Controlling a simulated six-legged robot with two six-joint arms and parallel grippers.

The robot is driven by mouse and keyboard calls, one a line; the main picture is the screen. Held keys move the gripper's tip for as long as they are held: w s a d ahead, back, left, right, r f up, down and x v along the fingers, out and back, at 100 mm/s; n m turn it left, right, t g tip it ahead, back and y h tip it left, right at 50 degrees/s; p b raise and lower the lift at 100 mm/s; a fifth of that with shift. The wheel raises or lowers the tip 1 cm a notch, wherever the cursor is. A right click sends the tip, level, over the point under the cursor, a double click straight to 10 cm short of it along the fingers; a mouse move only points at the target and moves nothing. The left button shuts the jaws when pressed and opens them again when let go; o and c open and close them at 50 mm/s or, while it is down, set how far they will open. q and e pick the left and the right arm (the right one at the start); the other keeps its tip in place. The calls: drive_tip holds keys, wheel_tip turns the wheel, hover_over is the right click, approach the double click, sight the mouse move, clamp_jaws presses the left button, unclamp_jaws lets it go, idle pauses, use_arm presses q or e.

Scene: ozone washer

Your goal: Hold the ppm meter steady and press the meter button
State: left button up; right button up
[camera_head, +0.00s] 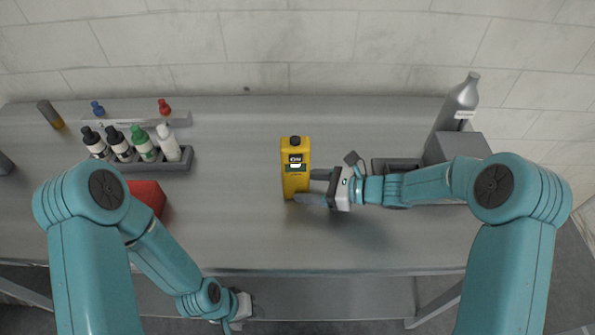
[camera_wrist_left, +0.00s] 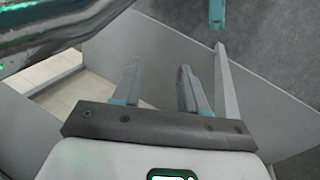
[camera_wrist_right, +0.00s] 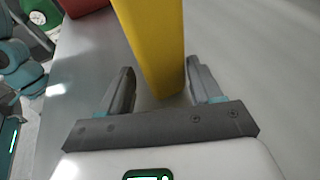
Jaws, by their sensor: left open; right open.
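The yellow ppm meter (camera_head: 294,182) stands upright near the middle of the table, with a small screen reading ON and a dark knob on top. It also shows in the right wrist view (camera_wrist_right: 158,45). My right gripper (camera_head: 318,187) is open at the meter's right side, low down. In the right wrist view its fingers (camera_wrist_right: 160,85) lie either side of the meter's lower part, with a gap visible at each. My left gripper (camera_wrist_left: 158,80) is open and empty, low in front of the table's front edge. The meter's button is too small to make out.
A grey rack (camera_head: 178,163) with several dropper bottles stands at the left, with a red box (camera_head: 148,194) in front. A silver bottle (camera_head: 459,103) and a grey box (camera_head: 456,148) stand at the right. The table centre is clear around the meter.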

drive_tip(key=shift+b+x, duration=0.3)
drive_tip(key=shift+x, duration=0.7)
use_arm(q)
drive_tip(key=shift+f, duration=0.55)
use_arm(e)
drive_tip(key=shift+w, duration=0.1)
use_arm(q)
drive_tip(key=shift+s, duration=0.1)
use_arm(e)
drive_tip(key=c, duration=0.6)
use_arm(q)
clamp_jaws()
